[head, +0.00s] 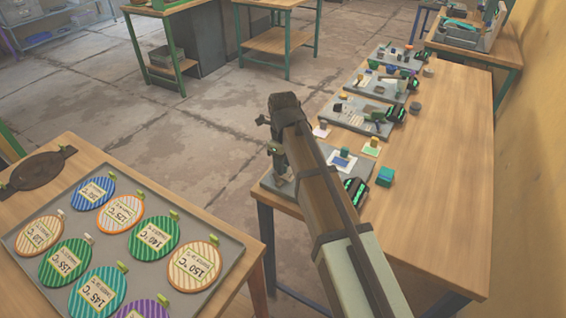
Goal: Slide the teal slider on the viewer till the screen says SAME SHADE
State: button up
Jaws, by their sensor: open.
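The nearest grey board (268,184) on the right-hand table carries a white card with a blue patch (342,161) and a dark device with a bright green display (354,190). This seems to be the viewer; the display's words are too small to read. A teal block (385,177) sits beside it at the right; I cannot tell whether it is the slider. My gripper (279,165) is open, hanging over the left part of this board, apart from the teal block. My arm crosses in front and hides part of the board and device.
Similar boards with small devices (362,118) stand farther back on the wooden table (450,190); its right side is clear. At the lower left, a grey tray (222,262) holds several striped discs with temperature labels. A yellow wall (535,170) bounds the right.

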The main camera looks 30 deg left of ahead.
jog(key=shift+c, duration=0.4)
grip_shut()
jog(key=shift+w, duration=1.6)
jog(key=shift+o, duration=0.4)
grip_release()
jog(key=shift+s, duration=0.1)
notch_tip(320, 180, up, 14)
jog(key=shift+f, duration=0.1)
